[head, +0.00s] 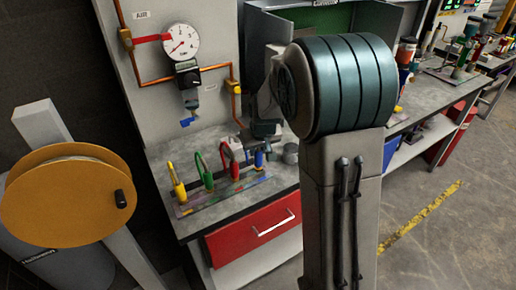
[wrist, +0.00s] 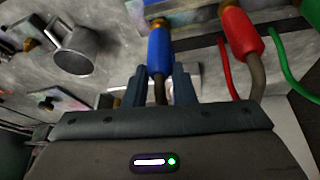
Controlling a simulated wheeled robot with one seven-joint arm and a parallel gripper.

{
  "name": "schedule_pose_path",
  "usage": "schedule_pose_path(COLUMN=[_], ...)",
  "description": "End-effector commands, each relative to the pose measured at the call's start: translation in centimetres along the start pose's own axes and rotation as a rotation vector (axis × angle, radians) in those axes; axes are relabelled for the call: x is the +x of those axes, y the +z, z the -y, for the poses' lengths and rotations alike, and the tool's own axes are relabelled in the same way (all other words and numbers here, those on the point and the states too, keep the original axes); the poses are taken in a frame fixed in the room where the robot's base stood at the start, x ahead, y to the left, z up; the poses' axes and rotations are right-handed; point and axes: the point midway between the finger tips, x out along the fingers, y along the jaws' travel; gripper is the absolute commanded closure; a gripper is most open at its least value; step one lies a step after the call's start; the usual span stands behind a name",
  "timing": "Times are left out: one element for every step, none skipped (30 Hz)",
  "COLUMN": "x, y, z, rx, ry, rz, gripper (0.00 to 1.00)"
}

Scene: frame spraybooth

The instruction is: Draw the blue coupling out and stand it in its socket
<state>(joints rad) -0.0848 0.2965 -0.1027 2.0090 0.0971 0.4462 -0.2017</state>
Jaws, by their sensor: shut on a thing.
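The blue coupling (wrist: 160,48) is between the fingers of my gripper (wrist: 161,72), which is shut on it, in the wrist view. Its brass end points to the rack strip (wrist: 196,14); I cannot tell whether it is still seated there. A dark hose runs back from it between the fingers.
Red (head: 232,160), green (head: 204,172) and yellow (head: 177,183) couplings with hoses stand along the rack. A grey metal cup (wrist: 75,50) stands close on the bench. A pressure gauge (head: 181,42) hangs above, with a small blue part (head: 187,122) below it.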

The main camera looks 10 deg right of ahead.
Motion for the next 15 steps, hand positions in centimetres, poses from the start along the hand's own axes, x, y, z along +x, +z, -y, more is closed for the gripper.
schedule_pose_path(x=[0.18,0.24,0.31,0.36,0.42,0.37,0.33,0.33,0.33,0.33,0.33,0.33,0.33,0.33,0.35], y=[0.07,0.09,0.12,0.14,0.16,0.14,0.13,0.12,0.13,0.13,0.13,0.13,0.13,0.14,0.16], z=[0.0,0.0,0.01,0.01,0.01,0.01,0.01,0.01,0.01,0.01,0.01,0.01,0.01,0.01,0.01], rx=[0.0,0.0,0.0,0.0,0.0,0.0,0.0,0.0,0.0,0.0,0.0,0.0,0.0,0.0,0.0], ry=[0.0,0.0,0.0,0.0,0.0,0.0,0.0,0.0,0.0,0.0,0.0,0.0,0.0,0.0,0.0], rz=[0.0,0.0,0.0,0.0,0.0,-0.001,-0.001,0.0,0.0,0.0,0.0,0.0,0.0,0.0,0.001], gripper=[1.0,1.0,1.0,1.0,1.0,0.71,0.63,0.54,0.51,0.51,0.51,0.51,0.51,0.51,0.51])
